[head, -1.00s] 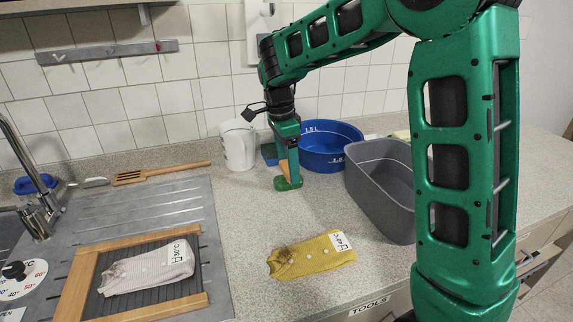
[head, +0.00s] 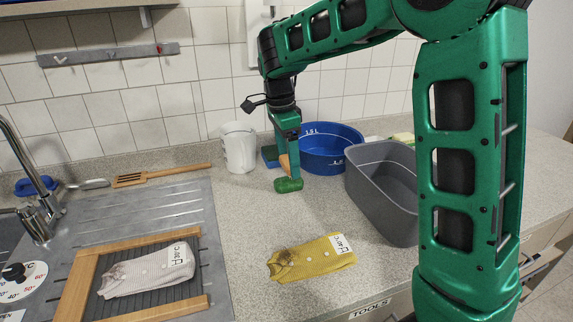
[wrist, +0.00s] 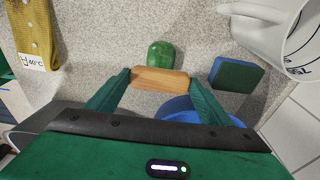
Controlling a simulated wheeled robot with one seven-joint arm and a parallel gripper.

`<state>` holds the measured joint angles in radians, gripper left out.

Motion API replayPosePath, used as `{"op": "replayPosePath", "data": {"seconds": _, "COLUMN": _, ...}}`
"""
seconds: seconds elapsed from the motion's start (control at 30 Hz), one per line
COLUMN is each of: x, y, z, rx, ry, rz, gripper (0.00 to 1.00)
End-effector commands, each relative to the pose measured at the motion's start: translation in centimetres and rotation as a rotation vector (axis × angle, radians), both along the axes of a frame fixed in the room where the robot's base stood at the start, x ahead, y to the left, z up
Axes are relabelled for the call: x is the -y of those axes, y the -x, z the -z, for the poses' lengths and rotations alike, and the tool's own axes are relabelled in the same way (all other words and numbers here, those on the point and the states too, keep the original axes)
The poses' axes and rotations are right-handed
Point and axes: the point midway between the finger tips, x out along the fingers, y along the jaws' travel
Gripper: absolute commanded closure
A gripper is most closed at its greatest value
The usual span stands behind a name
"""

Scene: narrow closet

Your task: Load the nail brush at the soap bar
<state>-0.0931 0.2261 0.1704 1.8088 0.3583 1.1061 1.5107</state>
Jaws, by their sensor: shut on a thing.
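The nail brush, a light wooden block (wrist: 160,80), is clamped between the fingertips of my gripper (wrist: 160,81) in the wrist view. Its wood also shows in the head view (head: 284,161), partly behind a finger of my gripper (head: 288,165). The green soap bar (head: 288,185) lies on the counter, right below the brush in the head view. In the wrist view the soap bar (wrist: 161,51) sits just past the brush's edge. The bristles are hidden, and I cannot tell whether they touch the soap.
A blue-green sponge (wrist: 237,74) and a white jug (head: 238,148) stand close by. A blue basin (head: 330,162) and a grey tub (head: 385,215) are to the right. A stained yellow cloth (head: 310,258) lies in front. A pale cloth (head: 150,271) lies on the wood-framed washboard (head: 150,237).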

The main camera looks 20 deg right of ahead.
Motion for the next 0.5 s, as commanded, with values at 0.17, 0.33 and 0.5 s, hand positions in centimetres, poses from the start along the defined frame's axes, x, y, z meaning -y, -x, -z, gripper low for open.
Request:
{"op": "replayPosePath", "data": {"seconds": 0.17, "x": 0.0, "y": -0.1, "z": -1.3, "rx": 0.002, "ry": 0.000, "rz": -0.001, "gripper": 0.44}}
{"op": "replayPosePath", "data": {"seconds": 0.33, "x": -0.1, "y": -0.1, "z": -2.5, "rx": 0.003, "ry": 0.000, "rz": 0.000, "gripper": 0.44}}
{"op": "replayPosePath", "data": {"seconds": 0.5, "x": 0.0, "y": -0.1, "z": -3.6, "rx": 0.003, "ry": 0.000, "rz": -0.001, "gripper": 0.44}}
